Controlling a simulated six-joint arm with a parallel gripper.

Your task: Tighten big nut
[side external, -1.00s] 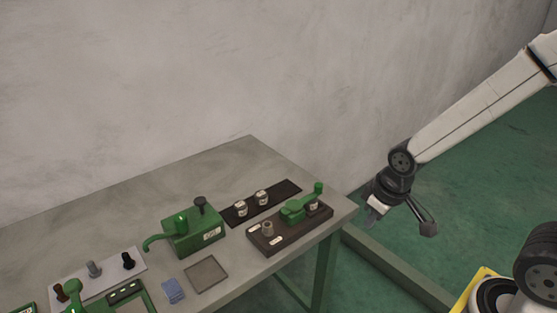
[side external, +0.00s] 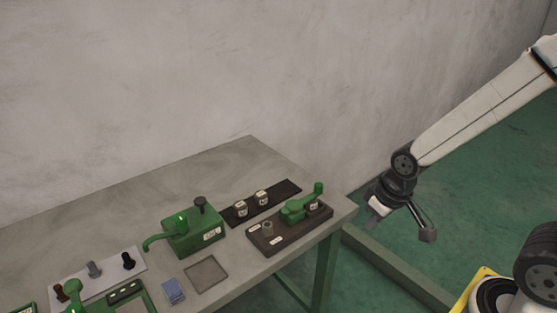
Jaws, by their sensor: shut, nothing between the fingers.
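My gripper (side external: 376,222) hangs at the right, beyond the table's right edge, apart from everything on the table. It looks small in this view; its fingers are shut with nothing between them. A dark brown board (side external: 290,228) lies near the table's right corner. A white-labelled part (side external: 313,206) sits by the lever, partly hidden. I cannot tell which piece is the big nut.
Two labelled cylinders (side external: 241,209) stand on a black strip (side external: 284,190) behind the board. A green machine (side external: 192,232) with a crank stands left of it. A square grey plate (side external: 206,274) and blue pads (side external: 173,291) lie in front. The table's back left (side external: 150,190) is clear.

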